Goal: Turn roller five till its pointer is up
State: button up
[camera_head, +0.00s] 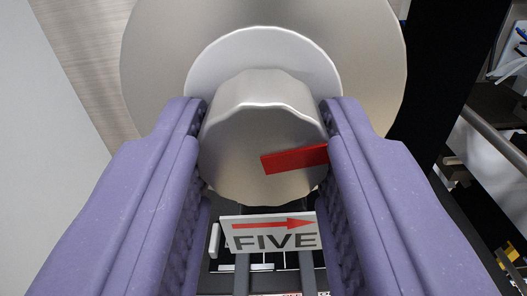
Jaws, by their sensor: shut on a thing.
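Roller five's knob (255,165) is a pale metal cylinder with a scalloped rim, in the middle of the camera_head view. Its red pointer (294,159) runs from near the knob's centre to the right, tilted slightly upward in the picture. My gripper (266,150) has two purple padded fingers, one at the left and one at the right of the knob, shut on it. The right finger hides the pointer's outer end. Below the knob is a white label (270,234) reading FIVE, with a red arrow pointing right.
Behind the knob are a white disc (240,50) and a larger beige disc (155,60). A pale wall (45,150) stands at the left. Dark machine frame, a metal rod (490,140) and small fittings are at the right.

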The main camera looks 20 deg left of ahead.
jog(key=n, duration=0.4)
jog(key=shift+b, duration=0.4)
jog(key=n, duration=0.3)
jog(key=shift+d+n, duration=0.1)
jog(key=shift+n, duration=0.3)
jog(key=n, duration=0.4)
jog(key=shift+n, duration=2.1)
jog(key=o, duration=1)
jog(key=shift+o, duration=0.2)
jog(key=shift+r, duration=0.1)
